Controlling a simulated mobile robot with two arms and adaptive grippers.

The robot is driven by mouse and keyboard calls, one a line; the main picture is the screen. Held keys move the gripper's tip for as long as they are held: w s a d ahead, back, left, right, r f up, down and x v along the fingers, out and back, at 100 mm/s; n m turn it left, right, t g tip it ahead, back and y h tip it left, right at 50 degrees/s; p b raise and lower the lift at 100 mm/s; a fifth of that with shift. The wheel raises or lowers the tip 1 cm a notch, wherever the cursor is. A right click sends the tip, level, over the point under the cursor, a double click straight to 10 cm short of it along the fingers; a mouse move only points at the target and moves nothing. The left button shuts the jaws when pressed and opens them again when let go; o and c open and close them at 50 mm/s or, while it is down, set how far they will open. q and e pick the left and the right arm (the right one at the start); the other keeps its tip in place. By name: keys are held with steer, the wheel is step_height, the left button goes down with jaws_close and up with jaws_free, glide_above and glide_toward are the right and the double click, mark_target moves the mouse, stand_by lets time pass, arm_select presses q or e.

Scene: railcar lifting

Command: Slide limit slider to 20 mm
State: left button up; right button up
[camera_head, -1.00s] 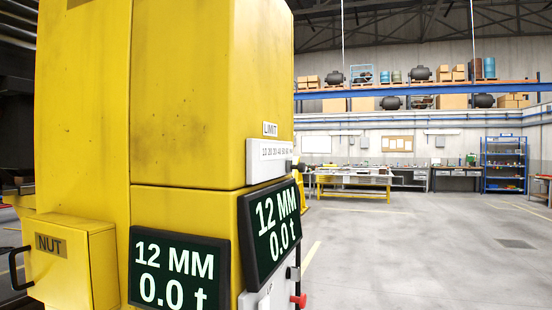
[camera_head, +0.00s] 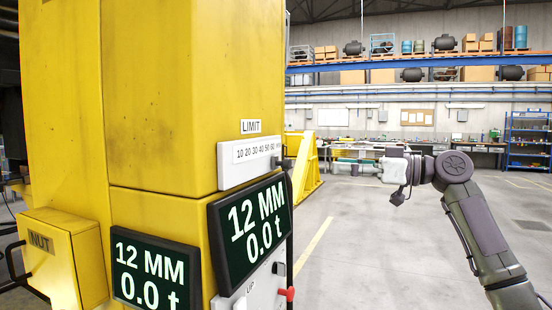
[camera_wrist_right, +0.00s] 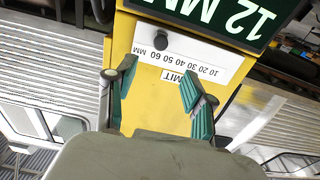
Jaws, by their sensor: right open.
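The yellow column carries a white limit plate (camera_head: 250,163) with a printed scale from 10 to 60 mm, under a LIMIT label (camera_head: 251,127). The dark slider knob (camera_head: 287,164) sticks out at the plate's right end. In the right wrist view the plate (camera_wrist_right: 205,62) appears upside down, and the round black knob (camera_wrist_right: 160,41) sits near the 50 and 60 marks. My right gripper (camera_head: 345,168) is right of the plate, pointing towards it. In the wrist view its fingers (camera_wrist_right: 158,88) are spread apart and empty, apart from the knob. My left gripper is out of view.
Two dark displays, one on the right face (camera_head: 250,228) and one on the front (camera_head: 155,268), read 12 MM and 0.0 t. A red knob (camera_head: 287,293) sits low on the right. A NUT box (camera_head: 62,255) is at left. Open floor (camera_head: 400,260) lies right of the column.

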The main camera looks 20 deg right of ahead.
mark_target(290, 163)
steer(key=p+x, duration=0.6)
steer(key=x, duration=0.7)
steer(key=shift+r, duration=0.1)
steer(key=shift+w+a, duration=0.35)
steer(key=shift+w, duration=0.05)
jaws_close()
